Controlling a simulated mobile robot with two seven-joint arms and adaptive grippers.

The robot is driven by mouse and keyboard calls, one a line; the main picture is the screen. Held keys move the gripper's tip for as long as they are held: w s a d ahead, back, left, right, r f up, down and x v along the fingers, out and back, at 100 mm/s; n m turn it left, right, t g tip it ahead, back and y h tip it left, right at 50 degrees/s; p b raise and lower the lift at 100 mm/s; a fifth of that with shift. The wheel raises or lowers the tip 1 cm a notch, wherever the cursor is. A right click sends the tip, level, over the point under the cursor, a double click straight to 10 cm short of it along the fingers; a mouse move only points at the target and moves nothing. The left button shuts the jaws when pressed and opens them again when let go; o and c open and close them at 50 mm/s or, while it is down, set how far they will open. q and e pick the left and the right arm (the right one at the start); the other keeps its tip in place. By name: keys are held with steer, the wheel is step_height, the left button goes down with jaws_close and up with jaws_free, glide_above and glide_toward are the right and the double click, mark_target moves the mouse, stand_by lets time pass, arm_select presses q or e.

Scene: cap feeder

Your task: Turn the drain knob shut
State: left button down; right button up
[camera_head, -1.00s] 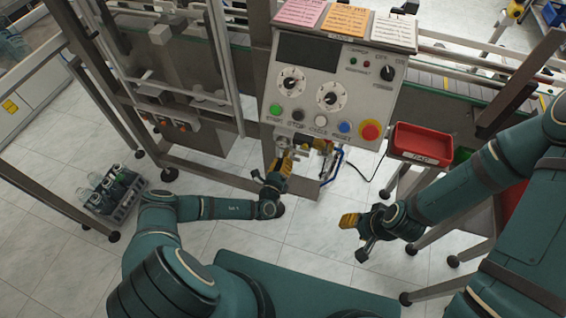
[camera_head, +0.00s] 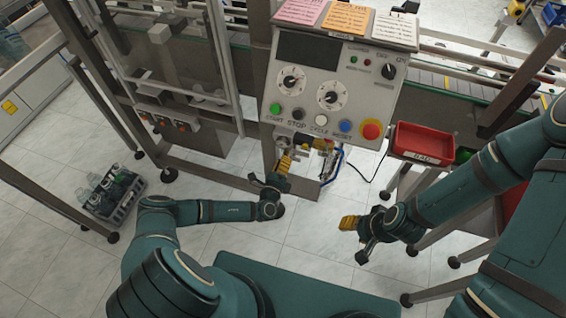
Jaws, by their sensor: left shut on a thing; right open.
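My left gripper (camera_head: 284,163) is below the control panel, with its yellow fingers pointing up at the small fittings (camera_head: 311,143) under the panel. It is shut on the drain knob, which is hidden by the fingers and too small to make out. How far the knob is turned cannot be told. My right gripper (camera_head: 349,222) is open and empty, out over the floor to the right of the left gripper and apart from the machine.
The control panel (camera_head: 318,75) with dials, a row of buttons and a red stop button (camera_head: 370,131) hangs just above the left gripper. A red bin (camera_head: 425,142) is at the right. A crate of bottles (camera_head: 113,193) stands on the floor at the left.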

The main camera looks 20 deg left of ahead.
arm_select(q)
steer(key=c, duration=0.8)
jaws_free()
steer(key=shift+o, duration=0.2)
steer(key=s, duration=1.2)
steer(key=shift+a+f, duration=0.15)
steer(key=shift+f, duration=0.15)
